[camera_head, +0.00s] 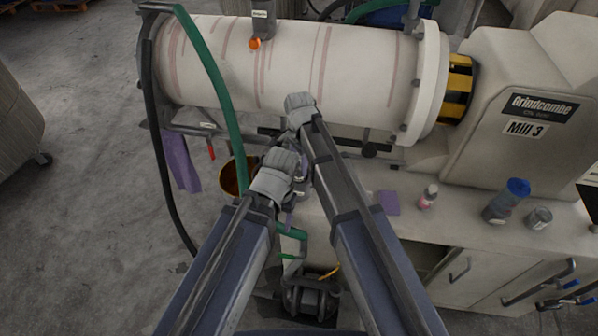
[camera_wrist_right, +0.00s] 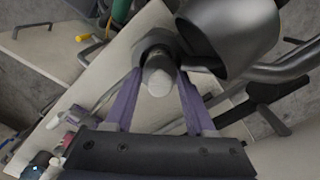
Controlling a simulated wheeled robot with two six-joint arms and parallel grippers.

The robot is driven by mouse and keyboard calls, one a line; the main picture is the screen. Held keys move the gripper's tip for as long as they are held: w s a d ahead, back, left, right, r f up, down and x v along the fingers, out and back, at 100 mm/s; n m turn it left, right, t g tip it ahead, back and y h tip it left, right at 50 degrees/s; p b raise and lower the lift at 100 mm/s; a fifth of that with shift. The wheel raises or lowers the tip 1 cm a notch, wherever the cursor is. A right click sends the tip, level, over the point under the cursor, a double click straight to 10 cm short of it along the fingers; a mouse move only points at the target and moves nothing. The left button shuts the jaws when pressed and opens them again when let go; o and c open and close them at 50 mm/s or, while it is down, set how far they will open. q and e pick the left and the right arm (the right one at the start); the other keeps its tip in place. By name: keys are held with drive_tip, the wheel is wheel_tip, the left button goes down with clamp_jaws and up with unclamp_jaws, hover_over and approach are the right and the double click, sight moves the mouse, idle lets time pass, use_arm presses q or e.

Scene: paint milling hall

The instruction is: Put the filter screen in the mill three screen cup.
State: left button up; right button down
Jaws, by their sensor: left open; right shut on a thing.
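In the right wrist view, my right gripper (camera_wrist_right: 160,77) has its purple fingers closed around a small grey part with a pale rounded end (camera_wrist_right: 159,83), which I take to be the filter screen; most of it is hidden. A large grey metal cylinder (camera_wrist_right: 235,38) is right beside it, possibly the screen cup; I cannot tell if they touch. In the head view, my left gripper (camera_head: 298,178) is open below the mill drum, partly hidden by the crossing arms. My right gripper's fingers are hidden there behind its wrist. The mill three label (camera_head: 526,129) is on the right housing.
The pale drum (camera_head: 290,65) spans the back. A green hose (camera_head: 221,95) hangs at left, above an amber-lined bucket (camera_head: 231,180). The bench at right holds a purple cloth (camera_head: 389,203), a small pink bottle (camera_head: 428,197), a blue-capped bottle (camera_head: 507,200) and a can (camera_head: 539,218).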

use_arm(q)
drive_tip(key=shift+f+b, duration=0.75)
drive_tip(key=shift+f, duration=0.45)
use_arm(e)
drive_tip(key=shift+f, duration=1.2)
use_arm(q)
drive_tip(key=shift+f, duration=0.1)
use_arm(e)
drive_tip(key=shift+f, duration=0.2)
drive_tip(key=shift+c, duration=1.2)
unclamp_jaws()
drive_tip(key=shift+r, duration=0.1)
wheel_tip(320, 180, up, 12)
drive_tip(key=p, duration=1.2)
drive_tip(key=shift+r, duration=0.2)
use_arm(q)
wheel_tip(320, 180, up, 12)
use_arm(e)
drive_tip(key=shift+f, duration=0.1)
